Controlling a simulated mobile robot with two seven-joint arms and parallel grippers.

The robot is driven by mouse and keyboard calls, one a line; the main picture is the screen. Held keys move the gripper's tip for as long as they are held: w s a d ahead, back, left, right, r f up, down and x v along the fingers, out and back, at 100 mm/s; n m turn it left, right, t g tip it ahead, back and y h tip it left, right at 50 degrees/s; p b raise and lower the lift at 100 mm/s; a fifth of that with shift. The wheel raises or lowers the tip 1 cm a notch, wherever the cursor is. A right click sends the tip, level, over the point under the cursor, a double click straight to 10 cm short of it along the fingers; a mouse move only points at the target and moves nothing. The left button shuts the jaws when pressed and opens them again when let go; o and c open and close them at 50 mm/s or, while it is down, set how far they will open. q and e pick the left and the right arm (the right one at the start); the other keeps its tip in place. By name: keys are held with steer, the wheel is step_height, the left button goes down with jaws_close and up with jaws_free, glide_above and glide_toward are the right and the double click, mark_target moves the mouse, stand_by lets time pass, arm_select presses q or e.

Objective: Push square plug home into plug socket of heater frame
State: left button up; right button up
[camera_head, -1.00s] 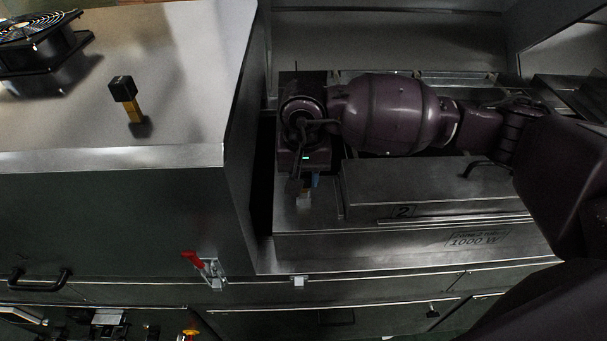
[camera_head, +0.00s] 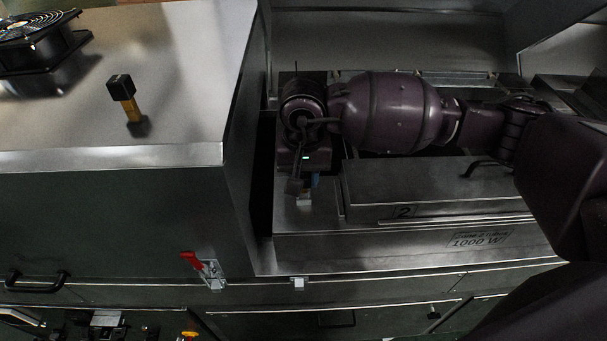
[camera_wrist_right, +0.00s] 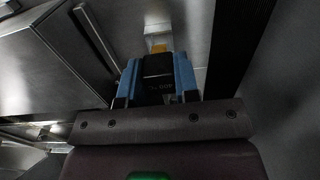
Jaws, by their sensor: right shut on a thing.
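The square plug (camera_wrist_right: 158,68) is a black block with faint lettering, held between the blue fingers of my right gripper (camera_wrist_right: 158,75) in the right wrist view. A short yellow part (camera_wrist_right: 158,47) shows at its far end. Beyond it, in line, is the pale plug socket (camera_wrist_right: 157,30) on the heater frame. How far the plug sits in the socket I cannot tell. In the head view my right gripper (camera_head: 304,184) points down at the left end of the heater frame (camera_head: 385,247), just above the pale socket (camera_head: 305,201). The wrist hides most of the plug. My left gripper is out of view.
A raised metal box marked 2 (camera_head: 415,185) lies close right of the gripper. A tall cabinet (camera_head: 120,210) stands to the left, with a fan (camera_head: 40,45) and a black-topped yellow piece (camera_head: 125,97) on it. A red-handled clamp (camera_head: 205,270) is at its lower right.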

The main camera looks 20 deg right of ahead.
arm_select(q)
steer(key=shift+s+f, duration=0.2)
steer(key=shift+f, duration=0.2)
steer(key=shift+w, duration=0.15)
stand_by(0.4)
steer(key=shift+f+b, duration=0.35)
steer(key=shift+b, duration=0.2)
arm_select(e)
steer(key=shift+f, duration=0.4)
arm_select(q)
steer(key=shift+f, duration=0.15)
arm_select(e)
steer(key=shift+f, duration=0.1)
steer(key=shift+f+b, duration=0.3)
steer(key=shift+b, duration=0.05)
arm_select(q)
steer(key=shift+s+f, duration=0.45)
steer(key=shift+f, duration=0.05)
arm_select(e)
steer(key=shift+f, duration=0.1)
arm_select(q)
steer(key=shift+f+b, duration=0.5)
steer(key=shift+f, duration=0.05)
arm_select(e)
steer(key=shift+f, duration=0.55)
steer(key=o, duration=1.1)
steer(key=shift+c, duration=0.2)
